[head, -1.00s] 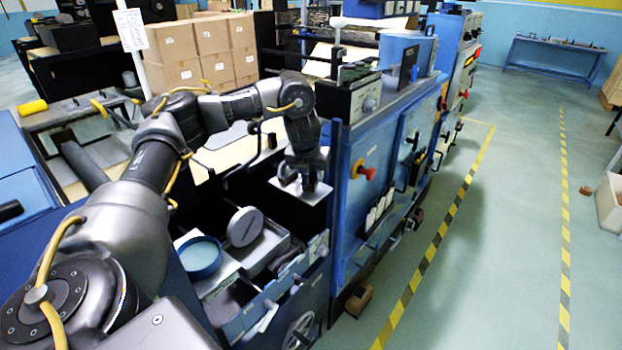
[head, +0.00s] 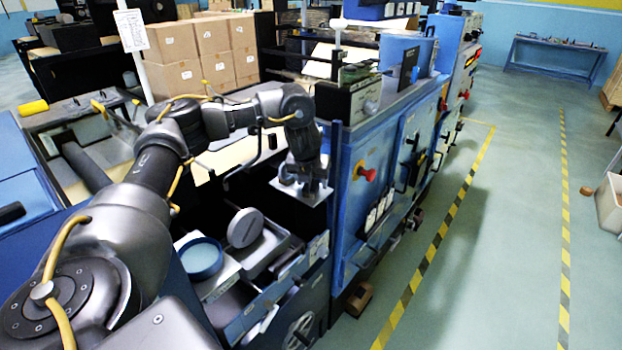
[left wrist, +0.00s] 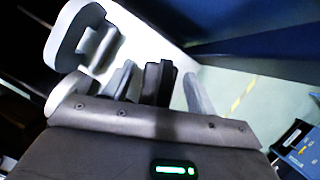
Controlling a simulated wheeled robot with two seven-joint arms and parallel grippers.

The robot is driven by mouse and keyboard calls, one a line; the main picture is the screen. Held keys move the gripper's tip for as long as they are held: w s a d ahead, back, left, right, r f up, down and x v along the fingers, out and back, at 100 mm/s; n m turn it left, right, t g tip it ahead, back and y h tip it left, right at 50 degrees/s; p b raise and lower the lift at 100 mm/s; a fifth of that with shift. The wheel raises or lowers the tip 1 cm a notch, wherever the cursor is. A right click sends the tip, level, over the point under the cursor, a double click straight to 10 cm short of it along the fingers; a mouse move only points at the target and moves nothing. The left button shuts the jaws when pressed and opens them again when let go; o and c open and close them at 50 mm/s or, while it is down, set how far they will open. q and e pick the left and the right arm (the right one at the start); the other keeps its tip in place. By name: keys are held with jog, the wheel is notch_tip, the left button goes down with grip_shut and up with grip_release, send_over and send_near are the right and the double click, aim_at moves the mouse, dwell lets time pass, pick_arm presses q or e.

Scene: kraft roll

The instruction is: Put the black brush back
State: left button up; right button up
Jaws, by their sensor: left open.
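My left gripper (head: 304,187) is open, pointing down over a small white plate (head: 318,199) at the near end of the blue machine. In the left wrist view, a black block-like thing (left wrist: 158,82), apparently the black brush, stands in front of the left gripper (left wrist: 160,92) between grey finger-like parts. White surface shows behind it. I cannot tell whether the fingers touch it. In the head view the brush cannot be made out at the gripper. My right gripper is not in view.
A blue round dish (head: 202,258) and a grey round disc (head: 245,228) sit in the trays below the gripper. The blue machine cabinet (head: 375,180) with a red knob stands close on the right. Open floor (head: 520,230) lies beyond it.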

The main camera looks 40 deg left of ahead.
pick_arm(q)
jog(key=p+v, duration=0.2)
jog(key=v, duration=1)
jog(key=shift+d+r, duration=0.1)
